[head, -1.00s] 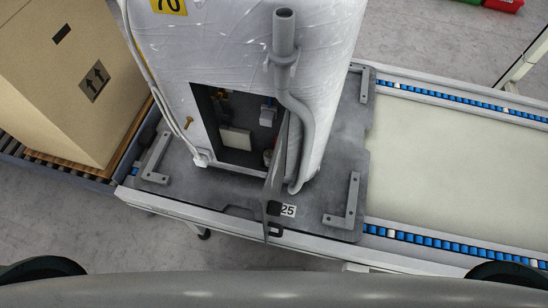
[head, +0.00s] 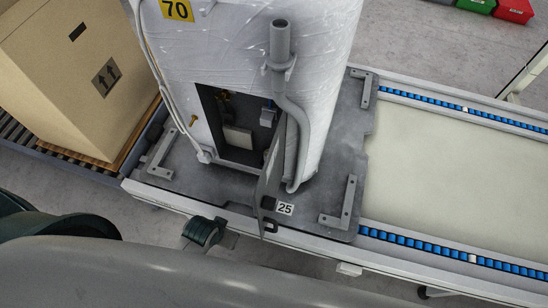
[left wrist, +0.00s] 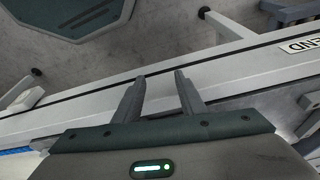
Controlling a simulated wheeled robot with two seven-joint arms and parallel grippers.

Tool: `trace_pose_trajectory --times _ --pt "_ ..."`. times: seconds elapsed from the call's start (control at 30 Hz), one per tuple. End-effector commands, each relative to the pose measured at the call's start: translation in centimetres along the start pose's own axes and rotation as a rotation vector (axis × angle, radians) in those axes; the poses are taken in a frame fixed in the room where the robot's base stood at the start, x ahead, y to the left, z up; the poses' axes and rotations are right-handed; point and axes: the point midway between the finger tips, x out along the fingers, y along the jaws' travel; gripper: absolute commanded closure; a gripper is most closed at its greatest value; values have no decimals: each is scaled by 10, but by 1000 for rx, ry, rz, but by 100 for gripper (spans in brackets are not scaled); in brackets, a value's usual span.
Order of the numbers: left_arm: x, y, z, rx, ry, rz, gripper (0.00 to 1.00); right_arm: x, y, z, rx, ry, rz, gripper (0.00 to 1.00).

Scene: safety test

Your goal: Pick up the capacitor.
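A white wrapped unit (head: 240,60) stands upright on a grey pallet plate (head: 345,130). Its low opening shows a dark compartment (head: 212,110) with a pale box (head: 237,137), a small grey-blue box (head: 268,117) and brass fittings inside. I cannot tell for sure which part is the capacitor. A thin door panel (head: 268,170) stands open at the right of the opening. In the left wrist view my left gripper (left wrist: 159,75) is open and empty, its fingers apart above the conveyor's edge rail. My right gripper is not in view.
A grey pipe (head: 290,100) runs down the unit's front right side. A large cardboard box (head: 60,75) stands on a roller conveyor at the left. The conveyor belt (head: 450,170) at the right is bare. Red and green bins (head: 513,10) sit at the far top right.

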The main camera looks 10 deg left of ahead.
Motion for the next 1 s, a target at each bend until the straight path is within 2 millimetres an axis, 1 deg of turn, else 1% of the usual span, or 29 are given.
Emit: trace_pose_trajectory --times 0.03,0.1,0.17,0.2,0.27,0.37,0.4,0.53,0.6,0.67,0.7,0.77,0.8,0.87,0.9,1.0 --pt "-10 0 -5 1 7 0 63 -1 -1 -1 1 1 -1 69" --pt "-22 0 -11 1 14 1 63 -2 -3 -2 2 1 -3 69" --pt "-26 -3 -30 18 42 9 63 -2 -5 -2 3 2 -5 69" --pt "-30 -4 -43 28 62 16 63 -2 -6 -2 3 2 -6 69" --pt "-36 -4 -61 44 89 29 63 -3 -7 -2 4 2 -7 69" --pt "-50 -4 -92 73 136 52 63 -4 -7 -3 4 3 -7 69" --pt "-56 -4 -105 87 156 61 63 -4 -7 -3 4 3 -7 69" --pt "-82 -3 -149 142 221 98 63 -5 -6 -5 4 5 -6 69" --pt "-100 -2 -174 181 258 121 63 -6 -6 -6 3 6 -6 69" --pt "-118 -1 -194 220 286 142 63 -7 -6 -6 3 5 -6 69" --pt "-132 0 -206 249 303 156 63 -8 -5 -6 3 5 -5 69" --pt "-152 1 -222 292 322 177 63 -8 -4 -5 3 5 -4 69" --pt "-165 2 -231 322 331 190 63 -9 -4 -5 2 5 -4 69" --pt "-185 2 -241 366 339 207 63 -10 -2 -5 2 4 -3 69" --pt "-199 1 -246 396 341 217 63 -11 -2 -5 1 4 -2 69" --pt "-230 -3 -251 462 328 236 63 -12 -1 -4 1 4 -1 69"
